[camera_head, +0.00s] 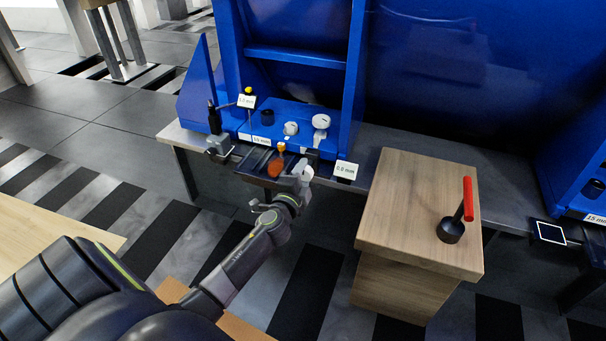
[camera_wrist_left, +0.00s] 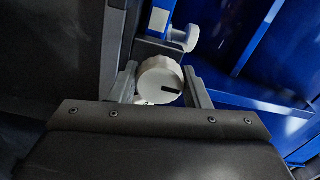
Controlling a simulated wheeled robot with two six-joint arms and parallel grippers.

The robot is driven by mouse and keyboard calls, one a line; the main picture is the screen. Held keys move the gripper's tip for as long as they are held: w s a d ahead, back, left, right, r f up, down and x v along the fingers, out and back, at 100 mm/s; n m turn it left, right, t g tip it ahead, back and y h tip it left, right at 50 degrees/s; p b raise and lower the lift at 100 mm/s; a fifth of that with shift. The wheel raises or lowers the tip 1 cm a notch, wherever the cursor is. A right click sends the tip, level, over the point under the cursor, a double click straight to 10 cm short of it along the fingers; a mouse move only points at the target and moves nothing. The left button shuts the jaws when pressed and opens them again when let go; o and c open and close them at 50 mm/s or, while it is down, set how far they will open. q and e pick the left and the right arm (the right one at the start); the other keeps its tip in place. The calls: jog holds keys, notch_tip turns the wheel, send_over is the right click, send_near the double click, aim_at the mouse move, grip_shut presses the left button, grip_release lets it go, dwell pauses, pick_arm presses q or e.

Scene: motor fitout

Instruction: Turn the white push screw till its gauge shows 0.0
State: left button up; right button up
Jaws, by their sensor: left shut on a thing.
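The white push screw (camera_wrist_left: 158,82) is a ribbed round knob with a dark mark on its face. In the left wrist view it sits between the two fingers of my left gripper (camera_wrist_left: 161,88), which is shut on it. In the head view my left gripper (camera_head: 301,174) is at the front edge of the blue machine's bench, and the white screw is mostly hidden there. A small white display tag (camera_head: 345,170) just right of the gripper seems to read 0.8 mm. Another tag (camera_head: 246,101) at the back left seems to read 1.0 mm. My right gripper is out of view.
An orange knob (camera_head: 281,169) and a yellow-topped pin (camera_head: 281,147) are close left of my gripper. White round dials (camera_head: 321,121) stand behind it on the blue base. A wooden block (camera_head: 420,210) at right carries a red-handled tool (camera_head: 467,199).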

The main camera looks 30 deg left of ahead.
pick_arm(q)
jog(key=o, duration=1)
jog(key=v, duration=1.7)
jog(key=shift+s, duration=0.2)
jog(key=shift+f, duration=0.1)
dwell(0.5)
